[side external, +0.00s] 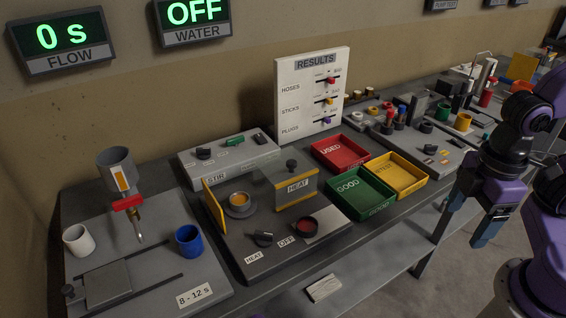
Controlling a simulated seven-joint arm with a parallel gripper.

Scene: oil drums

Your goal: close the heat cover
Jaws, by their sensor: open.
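The heat cover (298,187) is a greyish, seemingly see-through hood with a HEAT label, yellow edging and a black knob (291,165) on top. It stands on the right part of the dark heat station (225,240). To its left, a round plate with a small orange-filled cup (239,199) stands exposed, between the cover and an upright yellow end plate (213,206). My gripper (484,240) hangs at the right, pointing down, open and empty. It is well away from the cover, beyond the coloured trays.
A HEAT knob (263,238) and a red-topped button (306,227) sit in front of the cover. Green (361,194), yellow (398,174) and red (340,152) trays lie between the cover and my gripper. The STIR box (229,157) stands behind.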

